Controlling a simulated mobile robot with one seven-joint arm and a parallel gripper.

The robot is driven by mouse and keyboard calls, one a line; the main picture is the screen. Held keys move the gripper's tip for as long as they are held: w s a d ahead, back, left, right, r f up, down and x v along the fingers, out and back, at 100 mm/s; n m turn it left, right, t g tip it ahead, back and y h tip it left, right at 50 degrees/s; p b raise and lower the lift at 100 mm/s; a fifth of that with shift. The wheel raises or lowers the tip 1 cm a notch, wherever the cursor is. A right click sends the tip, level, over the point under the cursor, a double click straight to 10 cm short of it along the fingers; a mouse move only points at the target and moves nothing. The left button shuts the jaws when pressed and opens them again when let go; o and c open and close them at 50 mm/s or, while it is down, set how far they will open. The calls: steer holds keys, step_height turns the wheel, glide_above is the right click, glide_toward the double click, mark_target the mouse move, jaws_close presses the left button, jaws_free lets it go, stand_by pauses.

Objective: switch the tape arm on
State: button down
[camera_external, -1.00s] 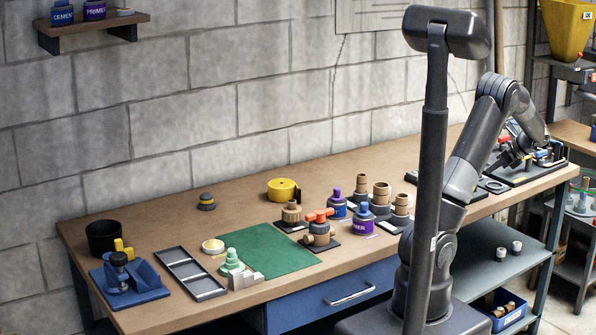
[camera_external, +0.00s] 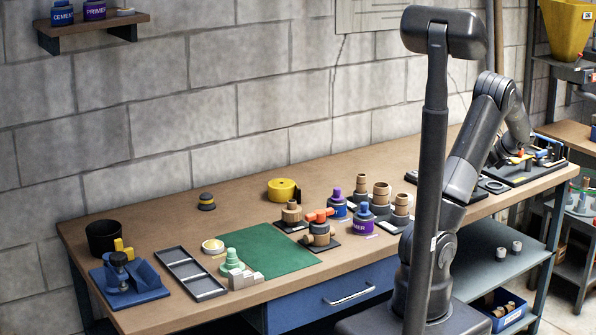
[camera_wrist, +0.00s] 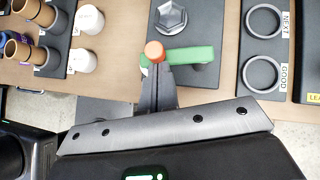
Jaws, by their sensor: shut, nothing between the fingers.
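In the wrist view a green bar (camera_wrist: 192,56) lies across a dark grey plate, with a round orange knob (camera_wrist: 154,52) at its left end. It looks like a lever; I cannot tell for certain that it is the tape arm. My gripper (camera_wrist: 157,78) is shut and empty, its fingertips right at the knob and the bar's left part, overlapping them in the picture. Whether they touch cannot be told. In the external view the fingers and the bar are hidden behind my arm.
A metal hexagonal piece (camera_wrist: 170,17) sits on the plate beyond the bar. To the right, grey rings lie on a board labelled NEXT and GOOD (camera_wrist: 283,52). White cups (camera_wrist: 86,18) and brown fittings (camera_wrist: 20,50) stand to the left.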

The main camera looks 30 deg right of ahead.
steer(key=shift+w+a+m+h, duration=0.25)
steer(key=shift+m+h, duration=0.15)
steer(key=shift+m, duration=0.1)
steer(key=w+m+h, duration=0.1)
steer(key=m, duration=0.1)
steer(key=w+a+m+h, duration=0.1)
steer(key=m+h, duration=0.1)
steer(key=shift+w+a, duration=0.1)
steer(key=shift+a, duration=0.1)
steer(key=w+m+h, duration=0.1)
steer(key=m, duration=0.1)
steer(key=w+m+h, duration=0.1)
steer(key=shift+a+m+g+h, duration=0.1)
steer(key=shift+m+g+h, duration=0.2)
steer(key=shift+m+h, duration=0.1)
steer(key=shift+w, duration=0.4)
steer(key=s+a+f+v, duration=0.1)
steer(key=f+v, duration=0.1)
steer(key=v, duration=1.1)
steer(key=shift+s+a, duration=0.25)
steer(key=shift+s, duration=0.05)
